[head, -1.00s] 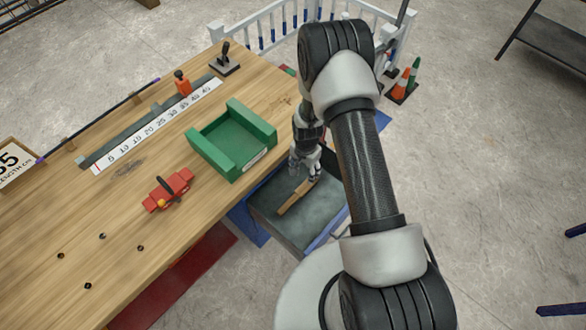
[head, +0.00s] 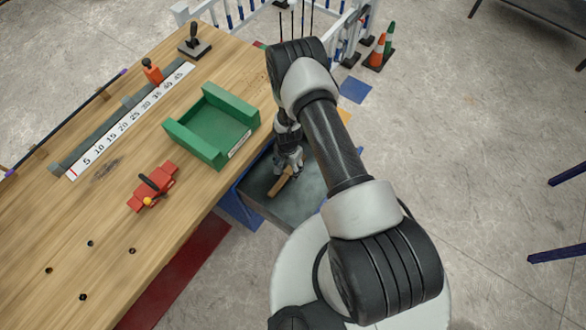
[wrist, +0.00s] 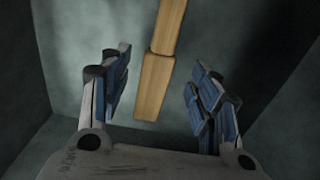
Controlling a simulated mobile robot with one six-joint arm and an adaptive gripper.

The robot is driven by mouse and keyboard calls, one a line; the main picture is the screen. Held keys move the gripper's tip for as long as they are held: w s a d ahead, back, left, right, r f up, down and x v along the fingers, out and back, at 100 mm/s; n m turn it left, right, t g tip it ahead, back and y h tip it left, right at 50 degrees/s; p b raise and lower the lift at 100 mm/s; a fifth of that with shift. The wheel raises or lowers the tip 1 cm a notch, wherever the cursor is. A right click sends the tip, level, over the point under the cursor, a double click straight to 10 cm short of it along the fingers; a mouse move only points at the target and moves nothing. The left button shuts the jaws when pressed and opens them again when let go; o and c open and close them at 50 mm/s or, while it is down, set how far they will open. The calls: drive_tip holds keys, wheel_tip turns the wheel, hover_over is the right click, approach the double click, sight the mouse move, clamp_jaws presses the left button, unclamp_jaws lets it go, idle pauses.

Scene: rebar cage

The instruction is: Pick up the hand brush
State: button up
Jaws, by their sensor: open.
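The hand brush (head: 282,184) shows as a light wooden bar lying in a dark open bin beside the workbench. In the wrist view its wooden handle (wrist: 157,82) runs from the top edge down to a blunt end. My gripper (head: 290,168) reaches down into the bin, over the brush. In the wrist view my gripper (wrist: 160,95) is open, with the handle's end between its two blue-padded fingers, apart from both. Whether the fingers are level with the handle or above it I cannot tell. The brush's far end is out of the wrist view, and no bristles show.
The dark bin (head: 262,209) has walls close around my gripper. The wooden workbench (head: 60,225) lies to its left, with a green tray (head: 178,131) near the edge and a red clamp-like tool (head: 143,196). A white railing (head: 230,12) and cones (head: 376,52) stand behind.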

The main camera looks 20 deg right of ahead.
sight(288, 172)
wheel_tip(288, 172, down, 4)
drive_tip(key=shift+s+a+f+b, duration=0.15)
drive_tip(key=shift+f+b, duration=0.1)
drive_tip(key=shift+b, duration=0.5)
drive_tip(key=shift+r, duration=0.1)
drive_tip(key=c, duration=1.3)
